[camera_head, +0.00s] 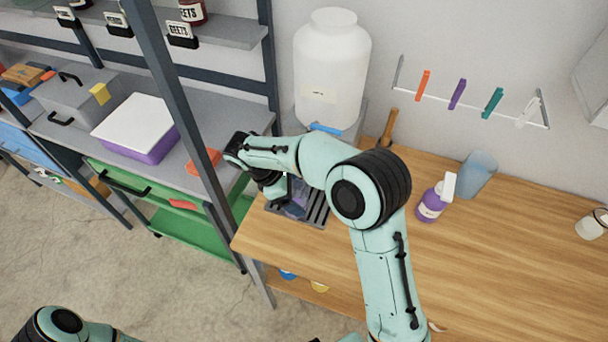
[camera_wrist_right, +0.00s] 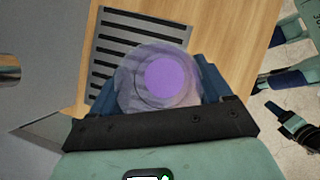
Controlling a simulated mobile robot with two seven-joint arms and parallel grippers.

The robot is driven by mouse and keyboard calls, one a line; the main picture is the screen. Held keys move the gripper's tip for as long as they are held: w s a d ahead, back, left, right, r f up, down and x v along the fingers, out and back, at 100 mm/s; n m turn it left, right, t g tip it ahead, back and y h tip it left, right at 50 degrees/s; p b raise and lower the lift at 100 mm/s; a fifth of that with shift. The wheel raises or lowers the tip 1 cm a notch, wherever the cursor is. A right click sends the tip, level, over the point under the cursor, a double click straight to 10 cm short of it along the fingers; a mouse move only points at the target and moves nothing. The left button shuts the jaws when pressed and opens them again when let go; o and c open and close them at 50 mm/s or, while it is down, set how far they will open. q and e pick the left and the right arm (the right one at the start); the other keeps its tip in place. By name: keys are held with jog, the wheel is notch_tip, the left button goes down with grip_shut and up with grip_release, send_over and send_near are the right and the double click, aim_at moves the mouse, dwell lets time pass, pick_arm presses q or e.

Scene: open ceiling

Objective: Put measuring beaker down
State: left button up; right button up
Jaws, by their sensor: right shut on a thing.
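The measuring beaker (camera_wrist_right: 168,76) is clear and round, with purple inside, seen end-on in the right wrist view. My right gripper (camera_wrist_right: 160,85) is shut on it, with a blue finger at each side. In the head view the right arm reaches over the table, and the beaker (camera_head: 296,205) shows partly beneath my wrist, over a grey slatted grate (camera_head: 317,215). I cannot tell whether the beaker touches the grate.
A large white jug (camera_head: 331,75) stands behind the grate. A dark shelf post (camera_head: 178,100) rises close left of my right wrist. The table's front right is clear.

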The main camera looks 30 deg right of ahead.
aim_at(300, 183)
jog(key=shift+w+d+p, duration=0.35)
jog(key=shift+w+d, duration=0.9)
jog(key=shift+d, duration=0.2)
jog(key=shift+w+d+f+p, duration=0.15)
jog(key=shift+w+d+p, duration=0.05)
jog(key=shift+w+d, duration=0.4)
jog(key=shift+w+d+f+p, duration=0.15)
jog(key=shift+w+d, duration=0.3)
jog(key=shift+d, duration=0.15)
jog(key=shift+f, duration=0.4)
pick_arm(q)
jog(key=shift+w+r, duration=0.85)
jog(key=shift+r, duration=0.2)
pick_arm(e)
jog(key=shift+s+a, duration=0.1)
jog(key=shift+f, duration=0.2)
jog(key=o, duration=1.1)
jog(key=shift+c, duration=0.2)
